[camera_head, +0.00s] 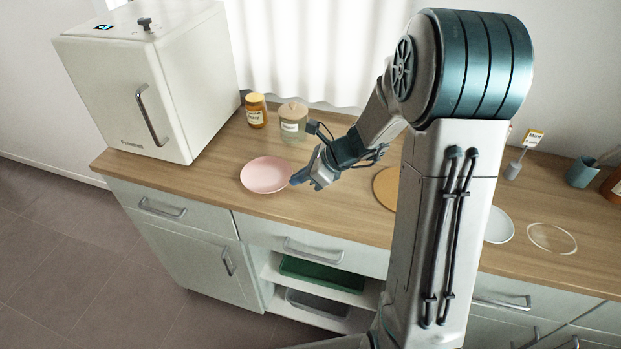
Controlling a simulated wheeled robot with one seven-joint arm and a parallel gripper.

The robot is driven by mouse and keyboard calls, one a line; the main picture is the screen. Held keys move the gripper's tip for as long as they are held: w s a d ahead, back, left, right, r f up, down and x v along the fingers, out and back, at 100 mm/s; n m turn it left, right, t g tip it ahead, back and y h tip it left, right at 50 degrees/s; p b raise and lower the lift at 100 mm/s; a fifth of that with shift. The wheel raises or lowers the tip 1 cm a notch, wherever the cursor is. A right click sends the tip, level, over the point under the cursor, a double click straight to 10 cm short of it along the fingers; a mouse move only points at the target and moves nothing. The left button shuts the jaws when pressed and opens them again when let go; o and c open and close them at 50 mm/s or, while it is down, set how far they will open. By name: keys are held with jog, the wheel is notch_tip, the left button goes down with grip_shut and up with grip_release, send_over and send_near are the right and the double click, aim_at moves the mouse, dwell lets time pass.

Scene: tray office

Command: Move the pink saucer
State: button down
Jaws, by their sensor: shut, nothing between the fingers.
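The pink saucer (265,175) lies flat on the wooden counter, left of centre in the head view, near the counter's front edge. My gripper (296,180) is at the saucer's right side, with its fingertips pointing left toward the rim. The fingers look shut and nothing shows between them. I cannot tell whether the fingertips touch the rim or stand just off it. The saucer is empty and almost all of it is visible.
A white box-shaped appliance (130,85) stands on the left. Behind the saucer are a yellow-lidded jar (256,110) and a glass jar (292,122). My arm partly hides a brown round item (385,187) and a white plate (498,226). Bare counter (215,160) lies left of the saucer.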

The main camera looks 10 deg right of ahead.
jog(key=d, duration=0.1)
jog(key=s+d, duration=0.1)
jog(key=d, duration=0.1)
jog(key=s+d, duration=0.1)
jog(key=shift+d+r, duration=0.15)
jog(key=shift+r, duration=0.2)
jog(key=v, duration=0.9)
jog(key=s+a+r+n+h+p, duration=0.1)
jog(key=s+n+h, duration=0.3)
jog(key=s+n, duration=0.4)
jog(key=s+a+r+n+g+h+p, duration=0.1)
jog(key=s+r+n+h, duration=0.3)
jog(key=s+n, duration=0.5)
jog(key=shift+s+a+r+n, duration=0.2)
jog(key=shift+s+a+n, duration=0.15)
jog(key=shift+n, duration=2.55)
jog(key=shift+a, duration=0.1)
